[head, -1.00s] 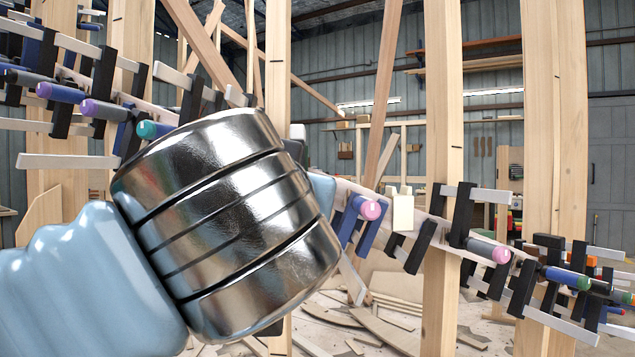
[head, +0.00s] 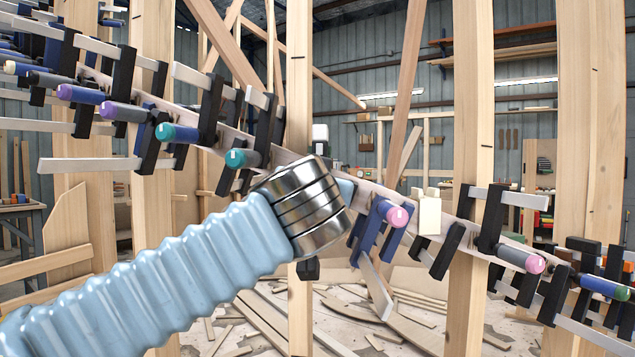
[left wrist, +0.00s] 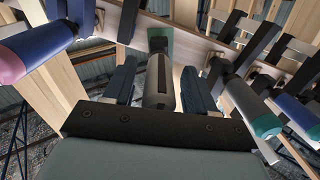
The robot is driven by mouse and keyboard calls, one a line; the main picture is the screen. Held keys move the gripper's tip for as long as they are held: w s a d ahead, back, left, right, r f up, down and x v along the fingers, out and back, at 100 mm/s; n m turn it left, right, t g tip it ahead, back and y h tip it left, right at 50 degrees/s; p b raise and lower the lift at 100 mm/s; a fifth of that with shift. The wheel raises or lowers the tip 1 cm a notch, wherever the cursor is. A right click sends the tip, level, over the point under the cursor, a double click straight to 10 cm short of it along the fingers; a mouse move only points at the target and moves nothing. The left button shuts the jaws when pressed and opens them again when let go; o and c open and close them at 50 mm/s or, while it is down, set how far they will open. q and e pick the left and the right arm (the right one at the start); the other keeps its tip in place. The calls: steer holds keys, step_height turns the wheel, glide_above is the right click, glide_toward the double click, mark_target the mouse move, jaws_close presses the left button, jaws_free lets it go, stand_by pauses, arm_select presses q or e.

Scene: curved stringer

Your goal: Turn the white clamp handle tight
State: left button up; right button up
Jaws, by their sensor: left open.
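My left gripper (left wrist: 158,70) is open in the left wrist view, with one dark finger on each side of a grey-white clamp handle (left wrist: 158,88). The handle lies lengthwise between the fingers, with a narrow gap visible at each side. Its far end meets a dark clamp part by the pale wooden strip (left wrist: 190,48). My right gripper is not in view.
More clamps line the curved strip closely, with a teal handle (head: 178,133) left of my wrist and a pink-ended blue one (head: 397,216) right of it. Upright timber posts (head: 300,80) stand behind. Wood scraps (head: 400,320) litter the floor.

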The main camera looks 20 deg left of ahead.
arm_select(q)
steer(key=shift+w, duration=0.15)
steer(key=c, duration=1)
